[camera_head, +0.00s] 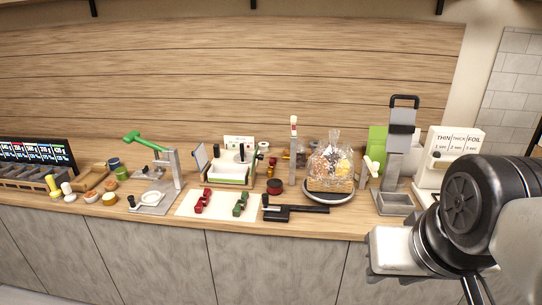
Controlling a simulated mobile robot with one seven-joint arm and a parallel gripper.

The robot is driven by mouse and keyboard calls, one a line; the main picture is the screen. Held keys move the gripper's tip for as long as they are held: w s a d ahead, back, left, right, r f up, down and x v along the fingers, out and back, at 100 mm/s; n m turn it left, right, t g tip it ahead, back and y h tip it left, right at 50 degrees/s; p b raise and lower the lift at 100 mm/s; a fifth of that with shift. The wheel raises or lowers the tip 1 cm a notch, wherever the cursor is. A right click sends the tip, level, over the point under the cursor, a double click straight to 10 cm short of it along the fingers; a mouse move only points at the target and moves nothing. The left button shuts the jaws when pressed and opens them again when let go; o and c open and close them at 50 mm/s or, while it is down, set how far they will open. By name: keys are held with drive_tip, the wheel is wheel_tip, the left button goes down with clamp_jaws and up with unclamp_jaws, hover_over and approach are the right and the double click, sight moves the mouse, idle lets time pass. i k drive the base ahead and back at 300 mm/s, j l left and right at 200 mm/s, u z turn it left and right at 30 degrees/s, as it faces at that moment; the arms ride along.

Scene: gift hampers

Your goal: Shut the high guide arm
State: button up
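No part is clearly labelled as the high guide arm, and I cannot tell for sure which one it is. A green-handled lever (146,141) is raised on a grey upright stand (172,168) at left of centre, its handle pointing up and left. Right of it is a white and green device (231,173) with black knobs standing up and a grey flap (200,157) open at its left side. My gripper (394,251) is a white block in the right foreground, in front of the counter and well away from both devices.
A cream mat (221,208) holds a red and a green clip-like piece. Beside it lie a black tool (296,211) and a wrapped hamper (331,166) on a round dark base (328,196). A tall grey press (400,140) and a white labelled machine (452,145) stand at right.

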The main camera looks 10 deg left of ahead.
sight(293, 119)
drive_tip(key=i+j, duration=1)
drive_tip(key=j, duration=0.1)
